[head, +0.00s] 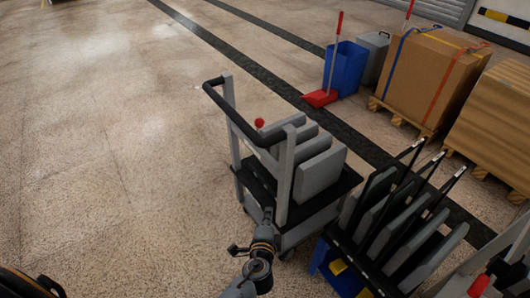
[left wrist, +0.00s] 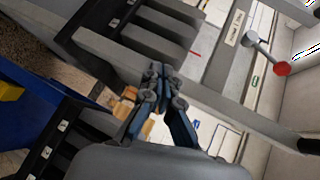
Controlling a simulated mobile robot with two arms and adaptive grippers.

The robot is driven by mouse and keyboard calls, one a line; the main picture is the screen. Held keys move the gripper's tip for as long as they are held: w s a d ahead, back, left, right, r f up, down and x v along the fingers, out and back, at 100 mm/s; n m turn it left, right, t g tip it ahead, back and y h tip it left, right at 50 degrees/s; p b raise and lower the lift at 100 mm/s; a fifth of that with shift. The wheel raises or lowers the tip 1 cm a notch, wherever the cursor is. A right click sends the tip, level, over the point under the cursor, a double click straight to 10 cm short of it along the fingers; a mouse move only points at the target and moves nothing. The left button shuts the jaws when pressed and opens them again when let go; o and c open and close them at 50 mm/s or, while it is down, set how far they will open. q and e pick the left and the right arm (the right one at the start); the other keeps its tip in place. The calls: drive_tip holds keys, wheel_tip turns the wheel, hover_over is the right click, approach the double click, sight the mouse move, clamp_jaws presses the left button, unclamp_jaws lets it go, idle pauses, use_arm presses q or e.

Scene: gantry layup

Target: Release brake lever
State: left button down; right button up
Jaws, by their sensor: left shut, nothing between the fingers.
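The brake lever shows its red knob (head: 259,123) behind the post of a grey cart (head: 229,110) with a black push handle. In the left wrist view the lever is a grey rod with a red round knob (left wrist: 283,68), at the upper right. My left gripper (head: 267,214) is in front of the near side of the cart, below and apart from the knob. In the left wrist view its fingers (left wrist: 157,70) are together and empty, with the cart's grey frame behind them. The lower end of the lever is hidden in the head view. My right gripper is not in view.
Grey slabs (head: 320,172) stand upright on the cart. A rack with black dividers (head: 405,215) and a blue base stands close at right. Beyond are a blue bin (head: 345,68), a red dustpan (head: 320,98) and a strapped carton (head: 425,80) on a pallet.

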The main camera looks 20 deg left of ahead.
sight(257, 130)
use_arm(q)
wheel_tip(257, 130, up, 17)
drive_tip(key=w+m+t+y+b, duration=0.1)
drive_tip(key=w+t+y+b, duration=0.1)
drive_tip(key=t, duration=0.3)
drive_tip(key=shift+w+d+f, duration=0.15)
drive_tip(key=shift+w+d, duration=0.05)
drive_tip(key=shift+d, duration=0.05)
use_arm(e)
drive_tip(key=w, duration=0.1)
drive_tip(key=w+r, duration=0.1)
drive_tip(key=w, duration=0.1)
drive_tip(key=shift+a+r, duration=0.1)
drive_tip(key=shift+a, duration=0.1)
use_arm(q)
drive_tip(key=x, duration=0.9)
drive_tip(key=shift+w+a+p, duration=0.15)
drive_tip(key=shift+w+p, duration=0.1)
drive_tip(key=shift+p, duration=0.05)
drive_tip(key=w+a, duration=0.1)
drive_tip(key=w+a+r, duration=0.1)
drive_tip(key=shift+a+p, duration=0.4)
drive_tip(key=shift+w+a, duration=0.2)
drive_tip(key=shift+a, duration=0.2)
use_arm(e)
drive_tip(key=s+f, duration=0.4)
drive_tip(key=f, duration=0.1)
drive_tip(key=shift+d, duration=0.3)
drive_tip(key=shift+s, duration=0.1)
